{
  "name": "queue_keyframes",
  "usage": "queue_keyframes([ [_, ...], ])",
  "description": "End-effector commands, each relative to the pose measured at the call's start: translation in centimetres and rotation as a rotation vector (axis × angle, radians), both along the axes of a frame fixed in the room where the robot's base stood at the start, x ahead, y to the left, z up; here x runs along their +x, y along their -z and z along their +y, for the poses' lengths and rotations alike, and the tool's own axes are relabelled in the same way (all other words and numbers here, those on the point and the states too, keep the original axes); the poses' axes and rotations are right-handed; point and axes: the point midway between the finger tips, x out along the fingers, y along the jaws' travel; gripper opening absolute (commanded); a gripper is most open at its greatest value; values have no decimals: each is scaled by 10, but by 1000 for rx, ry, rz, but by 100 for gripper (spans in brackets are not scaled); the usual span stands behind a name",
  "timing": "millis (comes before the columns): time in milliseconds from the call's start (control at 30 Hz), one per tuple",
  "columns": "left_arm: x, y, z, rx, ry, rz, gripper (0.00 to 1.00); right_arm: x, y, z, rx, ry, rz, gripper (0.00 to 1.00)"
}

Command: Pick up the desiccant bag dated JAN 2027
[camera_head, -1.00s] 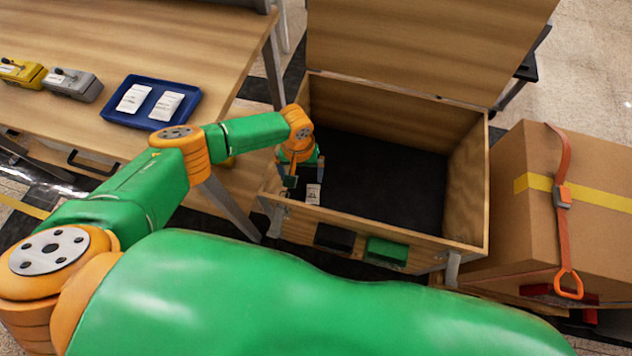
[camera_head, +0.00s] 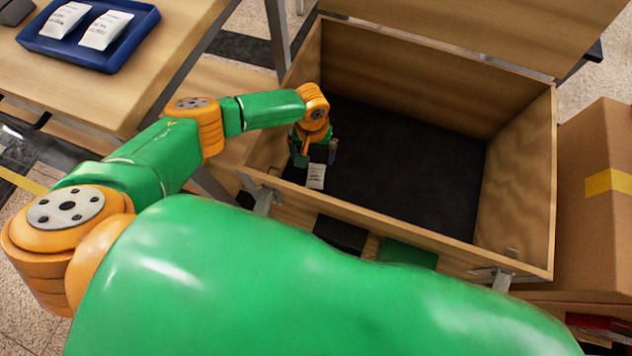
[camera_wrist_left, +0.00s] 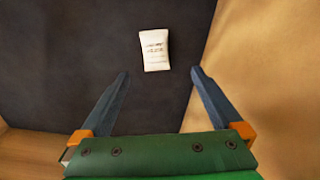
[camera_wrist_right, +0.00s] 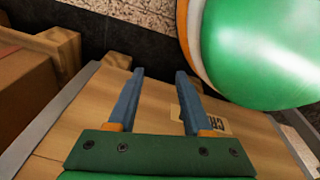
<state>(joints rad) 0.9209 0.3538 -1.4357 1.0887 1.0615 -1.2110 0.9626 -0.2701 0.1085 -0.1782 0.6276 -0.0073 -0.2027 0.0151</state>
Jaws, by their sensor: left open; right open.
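One white desiccant bag (camera_head: 316,176) lies on the dark floor of the open wooden crate, near its front left corner. It also shows in the left wrist view (camera_wrist_left: 154,50), upright in the picture, with print too small to read. My left gripper (camera_head: 314,160) is inside the crate above and beside this bag. Its jaws (camera_wrist_left: 160,74) are open and empty, with the bag beyond the fingertips. Two more white bags, a left one (camera_head: 66,20) and a right one (camera_head: 106,30), lie in a blue tray; their dates are unreadable. My right gripper (camera_wrist_right: 158,76) is open and empty above a wooden surface with a printed label.
The wooden crate (camera_head: 400,222) has its lid raised at the back, and its walls stand close around the left gripper. The blue tray (camera_head: 60,48) sits on the table at upper left. A cardboard box (camera_head: 590,230) stands right of the crate. The crate's middle floor is clear.

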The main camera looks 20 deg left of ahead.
Motion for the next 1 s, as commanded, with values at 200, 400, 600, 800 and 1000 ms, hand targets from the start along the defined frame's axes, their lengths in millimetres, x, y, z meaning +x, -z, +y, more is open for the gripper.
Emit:
queue_keyframes([
  [200,0,46,0,1,-1,0,100,3,42,-10,-16,8,-9,50],
  [400,-6,79,-7,2,2,1,100,11,58,-20,-30,18,-23,50],
  [600,-8,105,-10,1,-1,0,100,37,61,0,-6,14,-38,50],
  [800,-8,103,-10,0,-1,0,100,37,58,1,-3,14,-34,50],
  [1000,-8,102,-10,0,-1,0,51,36,58,2,-4,13,-33,50],
])
